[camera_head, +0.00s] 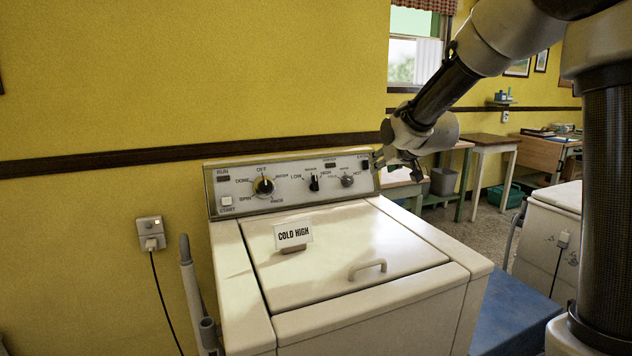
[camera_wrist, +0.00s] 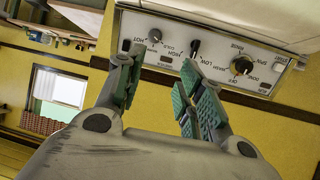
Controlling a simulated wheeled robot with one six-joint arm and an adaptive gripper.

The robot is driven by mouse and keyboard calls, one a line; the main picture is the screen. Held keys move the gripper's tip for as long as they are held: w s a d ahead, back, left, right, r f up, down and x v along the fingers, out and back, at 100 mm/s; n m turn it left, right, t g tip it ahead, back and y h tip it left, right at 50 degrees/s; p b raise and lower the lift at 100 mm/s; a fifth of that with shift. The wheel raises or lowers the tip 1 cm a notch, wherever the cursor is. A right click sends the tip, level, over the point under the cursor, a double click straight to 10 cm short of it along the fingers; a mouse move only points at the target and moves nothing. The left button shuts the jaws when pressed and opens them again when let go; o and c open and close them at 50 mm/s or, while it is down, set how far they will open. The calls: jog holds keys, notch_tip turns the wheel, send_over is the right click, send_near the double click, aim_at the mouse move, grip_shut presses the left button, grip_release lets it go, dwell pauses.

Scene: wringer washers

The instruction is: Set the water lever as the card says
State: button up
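The card (camera_head: 293,235) on the washer lid reads "COLD HIGH". The washer's control panel (camera_head: 235,189) carries a black lever (camera_head: 314,183) between LOW on its left and HIGH on its right; it looks about upright. It also shows in the wrist view (camera_wrist: 195,47). Right of it in the head view is a grey knob (camera_head: 347,181) with a HOT label; it also shows in the wrist view (camera_wrist: 155,36). Its pointer is too small to read. My gripper (camera_head: 382,167) is at the panel's right end, open and empty. In the wrist view its fingers (camera_wrist: 160,88) are apart, short of the panel.
A black dial (camera_head: 264,186) with DONE, OFF and SPIN labels sits at the panel's left. The lid has a handle (camera_head: 367,268). A hose (camera_head: 190,285) stands left of the washer. A second white appliance (camera_head: 545,240) stands at the right. The space above the lid is clear.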

jog(key=w+a+f+t+y, duration=0.1)
jog(key=w+a+f, duration=0.15)
jog(key=w, duration=0.25)
jog(key=w+a+f+t, duration=0.1)
jog(key=w+a+f, duration=0.1)
jog(key=w+a, duration=0.25)
jog(key=n+t+y, duration=0.2)
jog(key=t, duration=0.1)
send_near(316, 180)
jog(key=w, duration=0.2)
jog(key=x, duration=0.8)
jog(key=shift+a, duration=0.35)
grip_shut()
